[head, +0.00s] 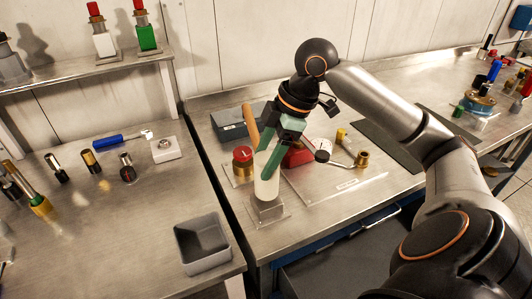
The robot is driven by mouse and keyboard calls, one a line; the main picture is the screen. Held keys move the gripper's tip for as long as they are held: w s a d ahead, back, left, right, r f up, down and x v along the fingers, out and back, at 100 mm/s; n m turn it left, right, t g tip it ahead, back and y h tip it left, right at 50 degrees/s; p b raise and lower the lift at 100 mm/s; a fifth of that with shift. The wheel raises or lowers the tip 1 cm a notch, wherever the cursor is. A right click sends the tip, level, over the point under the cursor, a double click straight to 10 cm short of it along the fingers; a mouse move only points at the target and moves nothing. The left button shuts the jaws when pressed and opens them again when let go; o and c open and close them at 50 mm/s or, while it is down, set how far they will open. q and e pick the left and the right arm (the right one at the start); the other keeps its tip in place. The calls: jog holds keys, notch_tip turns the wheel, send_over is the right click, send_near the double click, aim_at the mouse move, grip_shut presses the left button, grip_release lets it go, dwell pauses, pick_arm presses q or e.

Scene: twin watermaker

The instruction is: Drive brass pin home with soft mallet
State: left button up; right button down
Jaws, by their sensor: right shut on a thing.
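My right gripper (268,158) has green fingers and comes down from above at the middle of the bench. It is shut on the soft mallet, whose wooden handle (250,122) sticks up to the left and whose white head (267,186) shows below the fingers. The white head is upright, directly over a small metal block (268,210) on a flat plate. I cannot tell whether they touch. No brass pin can be made out at the block; the mallet head may hide it. My left gripper is not in view.
A red-topped brass piece (243,163) stands close left of the mallet. A red object (297,155), a round dial (323,150) and a brass fitting (362,159) lie to the right. A grey bin (203,258) sits front left. The bench front right of the block is clear.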

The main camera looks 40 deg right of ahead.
jog(key=shift+f+b, duration=0.4)
jog(key=shift+f, duration=0.5)
dwell(0.6)
jog(key=shift+r, duration=0.15)
notch_tip(320, 180, up, 5)
jog(key=p, duration=0.5)
jog(key=shift+p, duration=0.35)
jog(key=shift+r+p, duration=0.95)
jog(key=shift+r, duration=0.1)
jog(key=shift+f, duration=0.1)
